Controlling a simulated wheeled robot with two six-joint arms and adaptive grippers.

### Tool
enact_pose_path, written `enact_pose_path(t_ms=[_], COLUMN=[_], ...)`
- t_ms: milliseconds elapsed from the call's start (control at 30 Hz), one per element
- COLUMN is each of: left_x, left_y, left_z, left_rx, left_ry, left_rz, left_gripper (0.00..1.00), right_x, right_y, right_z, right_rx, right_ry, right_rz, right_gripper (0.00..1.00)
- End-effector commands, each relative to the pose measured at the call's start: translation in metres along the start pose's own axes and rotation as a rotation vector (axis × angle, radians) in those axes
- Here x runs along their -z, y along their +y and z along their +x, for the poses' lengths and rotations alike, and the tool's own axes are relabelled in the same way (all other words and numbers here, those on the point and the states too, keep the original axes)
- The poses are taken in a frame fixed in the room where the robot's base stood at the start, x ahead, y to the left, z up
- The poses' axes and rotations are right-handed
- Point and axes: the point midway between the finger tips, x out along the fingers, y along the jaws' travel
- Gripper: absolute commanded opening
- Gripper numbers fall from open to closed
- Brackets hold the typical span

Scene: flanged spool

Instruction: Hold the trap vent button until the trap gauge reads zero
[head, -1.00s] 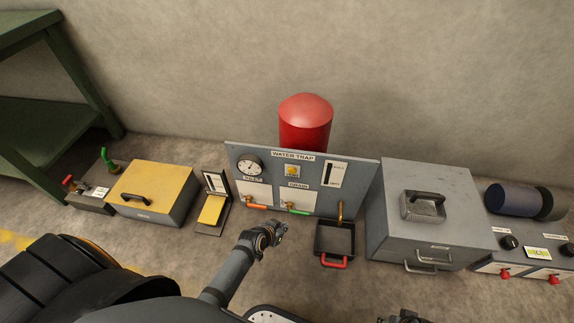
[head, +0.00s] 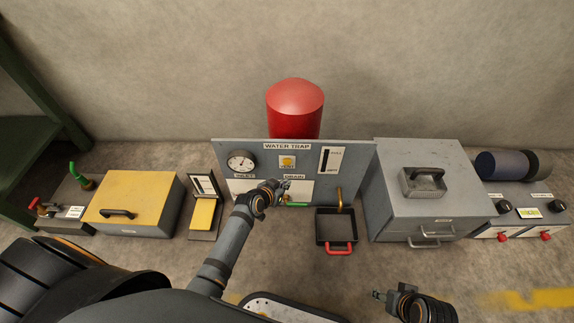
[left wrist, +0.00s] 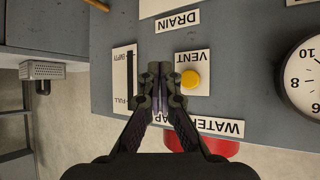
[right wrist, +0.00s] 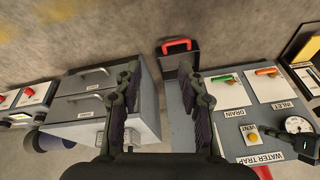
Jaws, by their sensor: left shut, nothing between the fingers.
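The yellow vent button (head: 287,161) sits on its white VENT plate on the grey water trap panel (head: 355,160). It also shows in the left wrist view (left wrist: 190,79), unobstructed. The round trap gauge (head: 241,161) is left of it; its needle is too small to read. In the left wrist view the gauge (left wrist: 308,75) is cut off by the frame edge. My left gripper (head: 284,185) is shut and empty, in front of the panel just below the button. In its wrist view the fingertips (left wrist: 160,68) appear beside the VENT plate. My right gripper (right wrist: 160,73) is open and empty, well away from the button.
Inlet and green drain (head: 297,205) handles lie below the button. A black tray (head: 321,240) with a red handle stands under the spout. A grey drawer box (head: 420,205) stands right of the panel, a yellow-topped box (head: 130,205) farther left. A red tank (head: 295,105) rises behind.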

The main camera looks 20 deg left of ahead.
Motion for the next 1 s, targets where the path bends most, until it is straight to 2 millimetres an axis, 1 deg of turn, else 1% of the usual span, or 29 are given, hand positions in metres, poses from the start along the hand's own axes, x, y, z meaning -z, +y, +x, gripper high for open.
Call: enact_pose_path(t_ms=[33,200,400,567,1000], left_x=[0.001,0.014,0.026,0.03,0.03], left_y=[-0.005,-0.018,-0.027,-0.031,-0.031], left_z=[0.009,0.026,0.038,0.042,0.042], left_rx=[0.001,0.002,0.001,0.001,0.0], left_ry=[0.003,0.002,0.002,0.0,0.0], left_rz=[0.001,0.001,0.001,0.0,0.0], left_gripper=[0.0,0.0,0.0,0.0,0.0], right_x=[-0.004,-0.004,-0.003,-0.002,-0.002], right_y=[-0.001,-0.005,-0.007,-0.008,-0.008], right_z=[0.01,0.025,0.031,0.032,0.032], right_rx=[0.007,0.026,0.037,0.04,0.04], right_ry=[0.017,0.096,0.146,0.163,0.165], right_rz=[0.003,0.011,0.018,0.021,0.021], right_gripper=[0.4,0.4,0.4,0.4,0.4])
